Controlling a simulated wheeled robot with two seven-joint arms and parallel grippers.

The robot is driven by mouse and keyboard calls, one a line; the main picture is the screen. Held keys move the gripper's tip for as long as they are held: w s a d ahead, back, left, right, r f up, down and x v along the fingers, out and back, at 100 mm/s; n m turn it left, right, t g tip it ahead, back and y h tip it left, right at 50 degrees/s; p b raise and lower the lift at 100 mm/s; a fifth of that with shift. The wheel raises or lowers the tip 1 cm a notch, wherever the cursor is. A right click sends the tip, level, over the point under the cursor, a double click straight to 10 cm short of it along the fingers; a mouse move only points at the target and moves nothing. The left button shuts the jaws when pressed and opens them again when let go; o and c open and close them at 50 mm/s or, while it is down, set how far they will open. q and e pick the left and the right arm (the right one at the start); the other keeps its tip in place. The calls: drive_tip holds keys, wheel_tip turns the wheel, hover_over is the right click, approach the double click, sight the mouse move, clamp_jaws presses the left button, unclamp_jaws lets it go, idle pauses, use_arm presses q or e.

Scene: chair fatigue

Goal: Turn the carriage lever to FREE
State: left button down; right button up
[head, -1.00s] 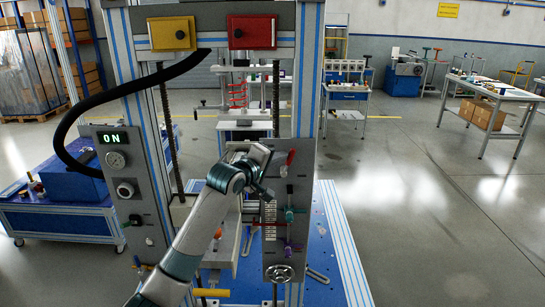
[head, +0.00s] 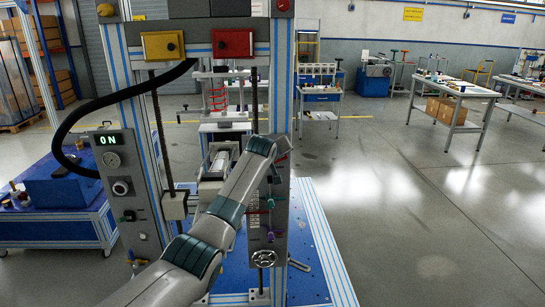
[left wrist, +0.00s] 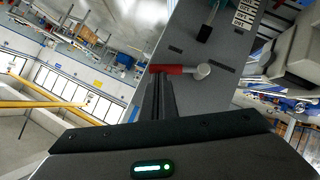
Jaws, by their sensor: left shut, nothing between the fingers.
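The grey control panel (head: 270,250) stands on the right post of the machine frame, with a teal lever (head: 271,203) and a purple lever (head: 270,237). A red-handled lever (left wrist: 178,69) with a silver end shows in the left wrist view, across the fingertips. A teal lever (left wrist: 206,31) lies farther up the panel there. My left gripper (left wrist: 157,80) is shut and empty, its tips close against the red handle; I cannot tell whether they touch. Lever lettering is unreadable.
The left post carries a box with an ON display (head: 107,140). A yellow box (head: 163,45) and a red box (head: 232,42) hang on the top beam. A black hose (head: 75,112) curves at left. Open floor (head: 400,220) lies to the right.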

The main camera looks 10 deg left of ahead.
use_arm(q)
drive_tip(key=shift+w+d+f+m+g+y+b, duration=0.15)
drive_tip(key=shift+w+d+f+m+y+b, duration=0.15)
drive_tip(key=shift+f, duration=0.25)
drive_tip(key=shift+w+d+f+m+g+y+b, duration=0.1)
drive_tip(key=shift+d+f+m+g+y+b, duration=0.05)
drive_tip(key=shift+d+f+m+y, duration=0.3)
drive_tip(key=shift+s+a+f, duration=0.1)
drive_tip(key=shift+f, duration=0.1)
